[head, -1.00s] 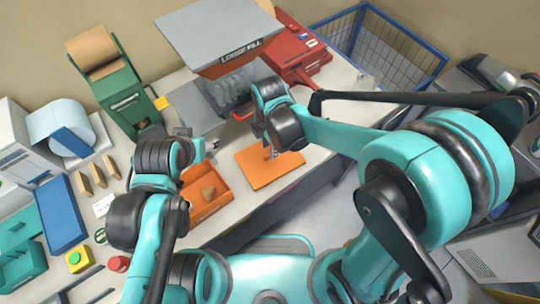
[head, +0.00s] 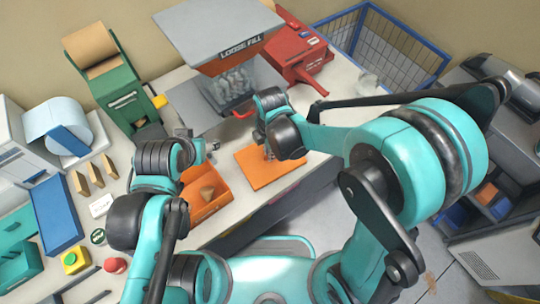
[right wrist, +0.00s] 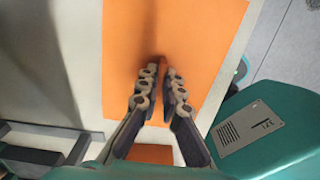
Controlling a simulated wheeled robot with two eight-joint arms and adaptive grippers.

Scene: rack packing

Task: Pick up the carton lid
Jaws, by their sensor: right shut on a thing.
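The carton lid (head: 277,172) is a flat orange panel on the light worktop near its front edge. It fills much of the right wrist view (right wrist: 205,45). My right gripper (head: 268,155) points down over the lid. In the right wrist view its fingers (right wrist: 163,78) are drawn close together at the lid's middle, and the gripped part is hidden between the fingertips. An open orange carton (head: 222,203) with a brown item inside stands left of the lid. My left gripper (head: 211,146) is above the back of the carton, small and partly hidden by its own wrist.
Behind the lid stands the grey loose-fill bin (head: 240,85), with a red machine (head: 295,55) to its right. A green paper dispenser (head: 125,95) and a blue tray (head: 56,212) are on the left. A blue wire basket (head: 400,50) stands beyond the table's right end.

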